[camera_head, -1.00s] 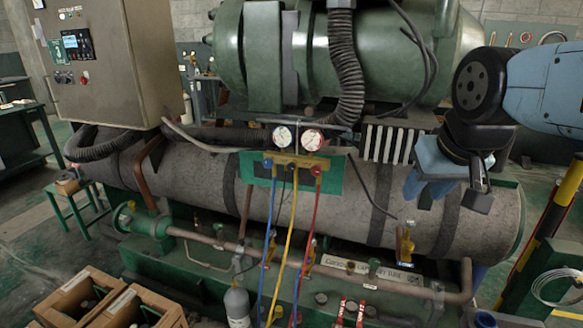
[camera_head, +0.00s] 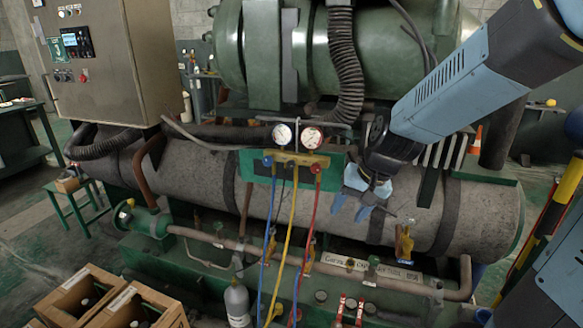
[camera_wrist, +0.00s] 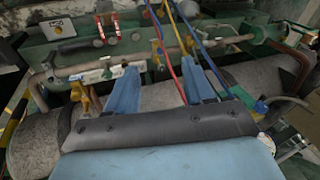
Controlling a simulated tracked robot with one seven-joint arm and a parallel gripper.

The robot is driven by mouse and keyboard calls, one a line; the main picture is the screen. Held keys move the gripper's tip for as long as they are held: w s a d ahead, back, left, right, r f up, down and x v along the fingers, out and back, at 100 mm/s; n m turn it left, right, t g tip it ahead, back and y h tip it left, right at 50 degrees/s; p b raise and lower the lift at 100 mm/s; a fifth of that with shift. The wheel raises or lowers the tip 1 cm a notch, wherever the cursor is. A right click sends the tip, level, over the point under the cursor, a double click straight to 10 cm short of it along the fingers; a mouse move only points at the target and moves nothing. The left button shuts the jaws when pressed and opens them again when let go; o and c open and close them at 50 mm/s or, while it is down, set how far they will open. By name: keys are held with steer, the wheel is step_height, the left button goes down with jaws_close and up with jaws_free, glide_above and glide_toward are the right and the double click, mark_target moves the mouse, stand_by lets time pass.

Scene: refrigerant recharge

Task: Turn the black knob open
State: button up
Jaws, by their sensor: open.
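My gripper (camera_head: 351,209) is open and empty in front of the grey tank, right of the gauge manifold (camera_head: 297,158). In the wrist view its two blue fingers (camera_wrist: 160,65) stand apart, with hoses and a pipe beyond them. The manifold carries a blue knob (camera_head: 267,161) and a red knob (camera_head: 317,169). Small dark fittings sit on the lower pipe, one at left (camera_head: 218,227) and one at right (camera_head: 374,261). I cannot tell which part is the black knob. My gripper touches none of these.
Blue, yellow and red hoses (camera_head: 293,230) hang from the manifold. A brass valve (camera_head: 403,243) stands on the lower pipe (camera_head: 325,270). Red-handled valves (camera_head: 340,308) and a grey cylinder (camera_head: 237,302) are at the front.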

steer(key=w+a+f+m+h, duration=0.1)
steer(key=w+a+f, duration=0.1)
steer(key=f, duration=0.3)
steer(key=w+a+f+m+h, duration=0.1)
steer(key=a+f, duration=0.1)
steer(key=f, duration=0.4)
steer(key=t+h, duration=0.8)
steer(key=t, duration=0.7)
glide_toward(290, 166)
steer(key=shift+x, duration=5.05)
